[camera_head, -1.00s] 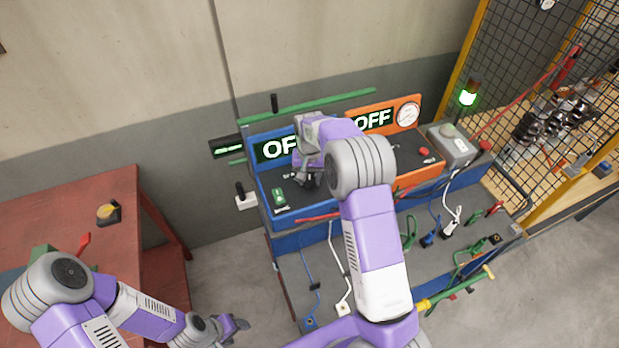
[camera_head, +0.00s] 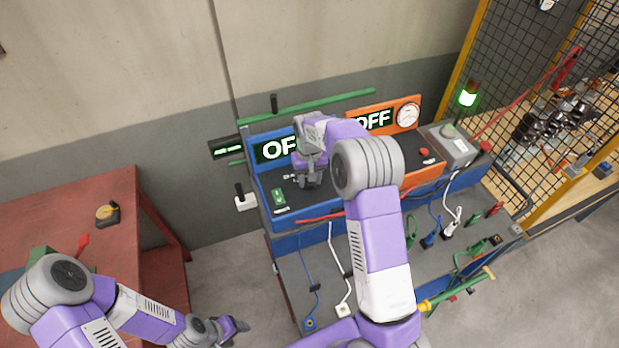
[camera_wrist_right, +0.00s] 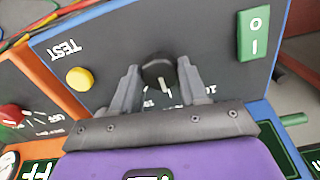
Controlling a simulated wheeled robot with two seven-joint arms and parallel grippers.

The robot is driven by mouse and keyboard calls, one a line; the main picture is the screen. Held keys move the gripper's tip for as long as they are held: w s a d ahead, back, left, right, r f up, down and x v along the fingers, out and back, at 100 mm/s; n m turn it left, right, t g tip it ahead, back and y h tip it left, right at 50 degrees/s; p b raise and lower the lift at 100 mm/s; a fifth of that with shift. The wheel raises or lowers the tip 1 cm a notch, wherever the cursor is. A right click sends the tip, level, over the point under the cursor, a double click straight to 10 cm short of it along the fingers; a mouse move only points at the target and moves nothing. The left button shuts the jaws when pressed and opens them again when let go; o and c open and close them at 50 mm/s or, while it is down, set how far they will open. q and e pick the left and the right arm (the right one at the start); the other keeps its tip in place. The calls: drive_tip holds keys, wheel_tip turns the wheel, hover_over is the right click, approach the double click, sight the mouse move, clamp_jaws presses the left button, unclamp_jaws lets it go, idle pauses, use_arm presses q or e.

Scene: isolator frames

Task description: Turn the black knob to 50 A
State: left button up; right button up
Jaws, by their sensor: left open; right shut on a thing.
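The black knob (camera_wrist_right: 158,70) sits on the dark sloping panel of the blue unit (camera_head: 282,215), with a pale pointer line running down its face in the right wrist view. Scale marks lie around it, but my gripper hides most of them and I cannot read the setting. My right gripper (camera_wrist_right: 157,80) is shut on the knob, one finger on each side; in the head view the right gripper (camera_head: 312,183) hides the knob. My left gripper (camera_head: 236,328) is open and empty, low over the floor beside the red table.
A yellow TEST button (camera_wrist_right: 79,79) and a green rocker switch (camera_wrist_right: 253,33) flank the knob. The blue unit's display reads OF, partly covered. The orange unit (camera_head: 435,172) with a red button stands to the right. Cables hang along the front. A red table (camera_head: 130,200) stands left.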

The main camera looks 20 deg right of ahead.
drive_tip(key=o, duration=1.1)
drive_tip(key=shift+c, duration=0.2)
wheel_tip(320, 180, up, 8)
drive_tip(key=shift+f, duration=0.15)
drive_tip(key=shift+f, duration=0.1)
